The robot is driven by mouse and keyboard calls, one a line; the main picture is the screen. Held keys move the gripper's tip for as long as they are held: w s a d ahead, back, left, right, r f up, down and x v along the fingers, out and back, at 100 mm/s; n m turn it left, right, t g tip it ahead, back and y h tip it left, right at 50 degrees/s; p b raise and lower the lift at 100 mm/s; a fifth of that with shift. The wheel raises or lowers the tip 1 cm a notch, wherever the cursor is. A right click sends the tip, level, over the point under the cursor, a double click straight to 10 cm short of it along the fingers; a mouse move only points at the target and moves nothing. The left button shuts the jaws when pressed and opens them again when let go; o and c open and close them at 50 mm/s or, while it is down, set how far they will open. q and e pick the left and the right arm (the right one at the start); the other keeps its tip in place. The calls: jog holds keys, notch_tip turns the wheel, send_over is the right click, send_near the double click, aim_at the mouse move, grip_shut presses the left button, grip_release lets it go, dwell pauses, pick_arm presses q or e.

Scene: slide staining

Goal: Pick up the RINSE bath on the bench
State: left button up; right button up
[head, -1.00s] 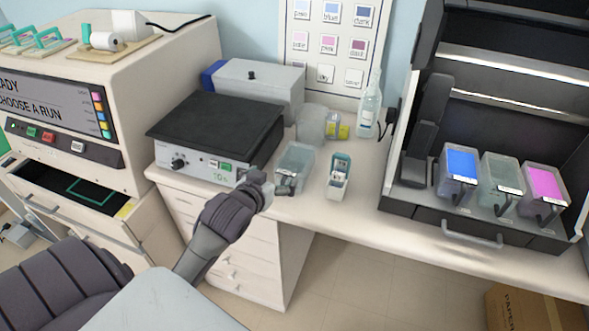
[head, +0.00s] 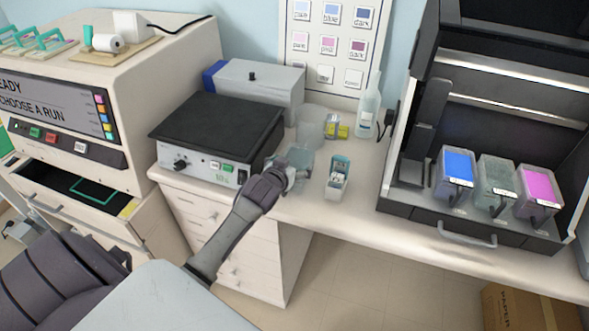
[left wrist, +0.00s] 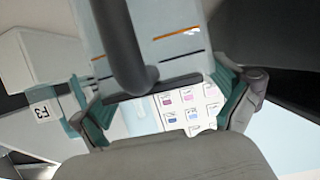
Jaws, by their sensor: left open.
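My left gripper's teal-padded fingers (left wrist: 165,112) are spread apart, one on each side below the handle. I cannot tell whether they touch the bath. My right gripper is out of view.
A small container with slides (head: 338,178) stands close to the right of the bath. The instrument (head: 215,130) is to the left. Blue, clear and pink baths sit in the dark rack (head: 470,228).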

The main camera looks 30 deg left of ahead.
pick_arm(q)
jog(key=shift+w+a+f, duration=0.1)
jog(key=shift+w+f, duration=0.15)
jog(key=shift+w, duration=0.15)
jog(key=shift+s, duration=0.1)
